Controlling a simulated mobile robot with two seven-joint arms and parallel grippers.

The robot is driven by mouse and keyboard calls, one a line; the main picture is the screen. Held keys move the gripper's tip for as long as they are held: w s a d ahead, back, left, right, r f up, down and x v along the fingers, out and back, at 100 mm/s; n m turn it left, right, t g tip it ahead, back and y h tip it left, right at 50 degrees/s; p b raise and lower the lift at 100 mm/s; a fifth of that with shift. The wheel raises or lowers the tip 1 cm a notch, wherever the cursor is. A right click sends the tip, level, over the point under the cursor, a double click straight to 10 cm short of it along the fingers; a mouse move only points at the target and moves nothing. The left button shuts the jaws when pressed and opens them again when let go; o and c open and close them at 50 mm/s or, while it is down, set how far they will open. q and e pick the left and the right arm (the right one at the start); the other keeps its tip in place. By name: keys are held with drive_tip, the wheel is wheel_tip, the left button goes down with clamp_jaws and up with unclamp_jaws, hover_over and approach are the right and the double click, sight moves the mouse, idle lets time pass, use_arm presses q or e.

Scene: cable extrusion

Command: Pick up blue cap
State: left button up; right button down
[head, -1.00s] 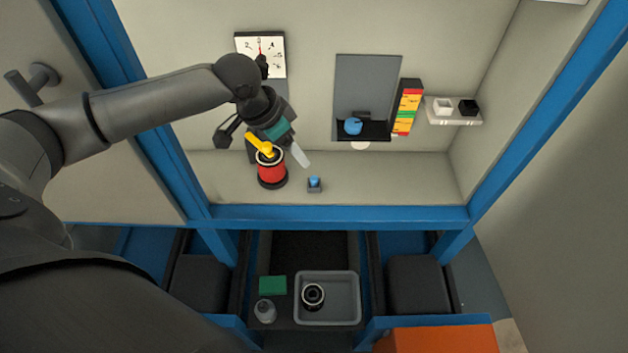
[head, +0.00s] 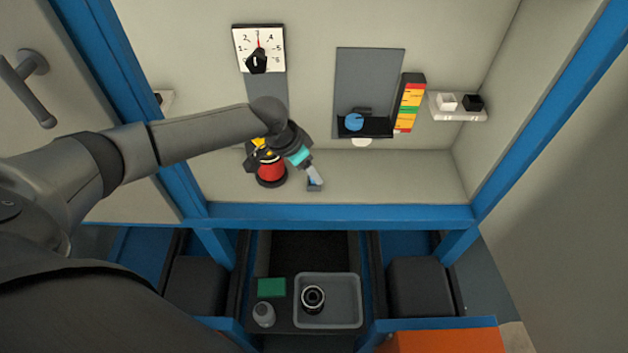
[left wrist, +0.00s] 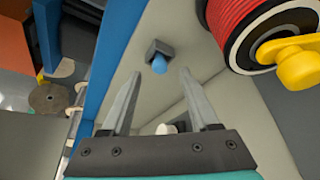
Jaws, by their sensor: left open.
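The small blue cap (left wrist: 159,66) sits in a small grey holder (left wrist: 160,50) on the shelf. In the head view the holder (head: 316,187) is partly covered by my gripper, and the cap is mostly hidden there. My left gripper (head: 315,176) reaches in from the left, its fingers at the holder in that view. In the left wrist view my left gripper (left wrist: 160,72) is open and empty, with the cap appearing between the tips of its spread fingers. The exact gap to the cap is unclear. My right gripper is not in view.
A red spool (head: 271,171) with a yellow part stands left of the holder, close to my wrist. A blue round piece (head: 354,122) rests at a black ledge behind. A blue frame beam (head: 340,216) runs along the shelf's front. The shelf to the right (head: 400,185) is clear.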

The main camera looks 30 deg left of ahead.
use_arm(q)
drive_tip(key=shift+x, duration=1.4)
drive_tip(key=shift+c, duration=0.3)
clamp_jaws()
